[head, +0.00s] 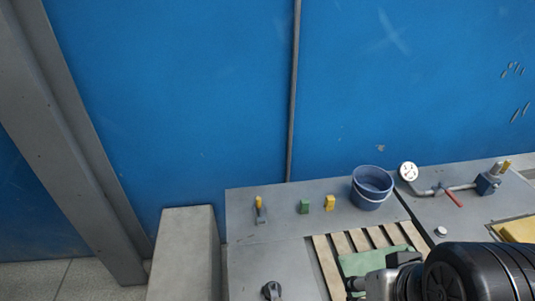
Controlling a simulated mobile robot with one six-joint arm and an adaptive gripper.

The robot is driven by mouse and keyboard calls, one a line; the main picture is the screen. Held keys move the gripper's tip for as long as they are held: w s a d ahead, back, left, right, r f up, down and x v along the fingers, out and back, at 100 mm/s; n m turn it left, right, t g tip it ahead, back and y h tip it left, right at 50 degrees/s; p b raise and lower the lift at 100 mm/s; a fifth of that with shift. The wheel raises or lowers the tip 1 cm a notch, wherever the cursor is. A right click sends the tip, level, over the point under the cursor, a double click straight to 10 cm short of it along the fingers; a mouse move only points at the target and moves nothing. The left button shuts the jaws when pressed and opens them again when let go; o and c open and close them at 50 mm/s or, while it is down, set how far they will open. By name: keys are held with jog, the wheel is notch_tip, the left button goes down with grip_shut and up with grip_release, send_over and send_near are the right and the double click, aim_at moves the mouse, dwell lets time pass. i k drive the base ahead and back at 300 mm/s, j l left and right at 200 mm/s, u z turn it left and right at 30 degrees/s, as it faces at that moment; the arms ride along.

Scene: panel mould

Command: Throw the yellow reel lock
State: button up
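A small upright lever with a yellow top (259,203) stands on the grey panel, left of the green and yellow blocks. A yellow block (329,202) stands left of the blue bucket. A yellow-tipped part (506,166) sits on a blue-grey fitting at the far right. I cannot tell for sure which of these is the reel lock. My gripper (357,284) seems to be at the end of my arm at the lower right, over the green sheet and slats, well apart from all three. It is small and partly hidden, so its opening does not show.
A blue bucket (371,188) stands near the blue wall (190,90). A green block (304,206), a pipe with a round gauge (408,171) and red handle (453,198), and a dark knob (271,290) stand around. A grey block (186,250) is at left.

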aim_at(259, 198)
jog(key=u, duration=0.45)
jog(key=i+l+u, duration=0.1)
jog(key=u, duration=0.3)
jog(key=l+u, duration=0.15)
jog(key=u, duration=0.3)
jog(key=l+u, duration=0.1)
jog(key=u, duration=0.35)
jog(key=i+l+u, duration=0.1)
jog(key=u, duration=0.3)
